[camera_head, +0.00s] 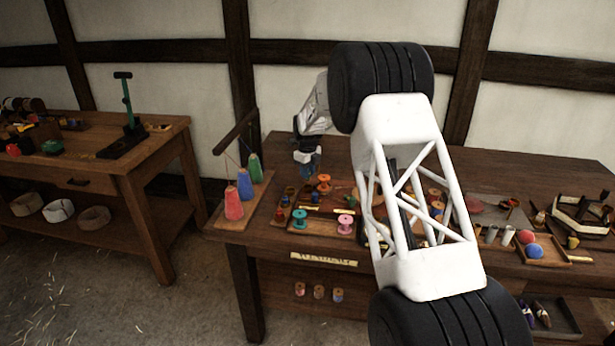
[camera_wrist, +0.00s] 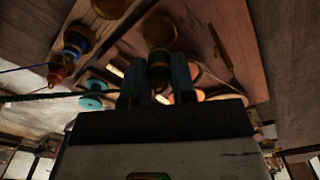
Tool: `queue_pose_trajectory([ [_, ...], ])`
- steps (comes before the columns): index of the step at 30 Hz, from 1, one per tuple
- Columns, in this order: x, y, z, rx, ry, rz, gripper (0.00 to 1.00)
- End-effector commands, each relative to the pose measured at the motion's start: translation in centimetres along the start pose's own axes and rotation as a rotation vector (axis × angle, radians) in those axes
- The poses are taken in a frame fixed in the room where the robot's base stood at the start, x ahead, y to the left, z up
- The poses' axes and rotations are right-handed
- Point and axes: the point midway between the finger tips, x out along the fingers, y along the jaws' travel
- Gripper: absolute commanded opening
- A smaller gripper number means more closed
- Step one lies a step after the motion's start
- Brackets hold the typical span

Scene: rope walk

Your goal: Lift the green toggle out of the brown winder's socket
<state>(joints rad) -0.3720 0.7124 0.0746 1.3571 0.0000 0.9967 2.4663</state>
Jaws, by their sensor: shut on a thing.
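My gripper (camera_head: 306,172) is over the left part of the workbench in the head view, its blue fingers pointing down. In the wrist view, my gripper (camera_wrist: 158,88) has its two blue fingers closed around a small dark, greenish piece with a yellowish band (camera_wrist: 158,58), apparently the green toggle. A round brownish-olive part (camera_wrist: 158,31) shows just beyond the fingertips, possibly the brown winder. I cannot tell whether the toggle still sits in a socket. In the head view the toggle is too small and covered to make out.
A teal spool (camera_head: 299,220), a pink spool (camera_head: 346,223) and an orange spool (camera_head: 324,183) stand close to my gripper. A rack with red (camera_head: 233,204), blue and green cones stands to the left. My own white arm link hides the bench's middle.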

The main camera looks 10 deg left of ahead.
Motion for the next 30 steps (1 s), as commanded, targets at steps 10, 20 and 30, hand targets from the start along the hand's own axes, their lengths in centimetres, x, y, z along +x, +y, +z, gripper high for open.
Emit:
queue_pose_trajectory([
  [10, -2.4, 0.0, 0.0, 0.000, 0.000, 0.000, 0.11],
  [20, -3.4, 0.0, 0.0, 0.000, 0.001, 0.001, 0.11],
  [30, -3.3, 0.5, 0.5, -0.001, 0.001, 0.001, 0.11],
])
